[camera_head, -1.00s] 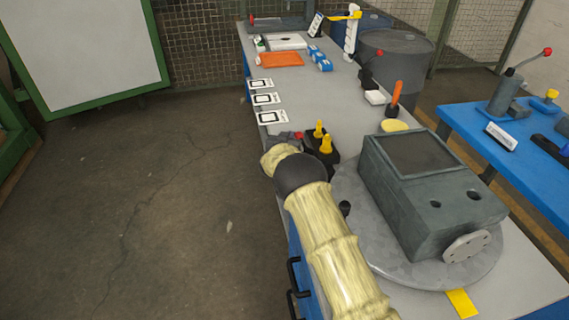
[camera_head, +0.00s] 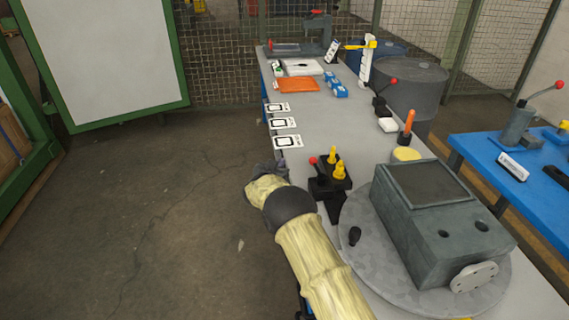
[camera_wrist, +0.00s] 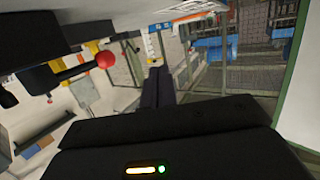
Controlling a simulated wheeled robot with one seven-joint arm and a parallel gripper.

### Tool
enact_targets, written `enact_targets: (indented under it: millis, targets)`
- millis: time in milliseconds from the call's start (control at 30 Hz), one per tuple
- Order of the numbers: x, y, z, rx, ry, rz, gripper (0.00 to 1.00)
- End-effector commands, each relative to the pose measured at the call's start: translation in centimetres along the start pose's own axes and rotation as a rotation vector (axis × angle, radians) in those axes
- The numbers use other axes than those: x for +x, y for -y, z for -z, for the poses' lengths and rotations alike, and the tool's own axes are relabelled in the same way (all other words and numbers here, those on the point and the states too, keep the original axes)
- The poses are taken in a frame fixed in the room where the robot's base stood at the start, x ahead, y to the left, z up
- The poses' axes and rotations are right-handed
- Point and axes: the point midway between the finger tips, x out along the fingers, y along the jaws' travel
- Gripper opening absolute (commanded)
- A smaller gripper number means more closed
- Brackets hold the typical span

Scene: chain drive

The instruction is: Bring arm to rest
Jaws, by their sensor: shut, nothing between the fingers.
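My arm, in a pale yellow cover with a dark joint, reaches up from the bottom of the head view. Its end, my gripper (camera_head: 262,172), is partly hidden there by the wrist and lies over the left edge of the grey workbench (camera_head: 345,130), near the floor side. In the wrist view, my gripper (camera_wrist: 157,74) shows two dark fingers together, with nothing between them. The fingers appear clear of any object.
A black block with yellow knobs (camera_head: 338,168) and a red-knobbed lever stands right of my wrist. A grey housing (camera_head: 440,225) sits on a round plate (camera_head: 372,268). A red ball knob (camera_wrist: 106,60) shows in the wrist view. The floor (camera_head: 150,220) at left is open.

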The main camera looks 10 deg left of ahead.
Motion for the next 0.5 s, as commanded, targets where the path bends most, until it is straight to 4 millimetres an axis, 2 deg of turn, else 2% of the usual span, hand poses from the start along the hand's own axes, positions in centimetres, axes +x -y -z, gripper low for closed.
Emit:
enact_targets:
  millis: [367, 500]
  targets:
    - [0.0, 0.1, 0.0, 0.000, 0.000, 0.001, 0.00]
    - [0.1, -0.6, 1.1, 0.000, 0.009, 0.013, 0.00]
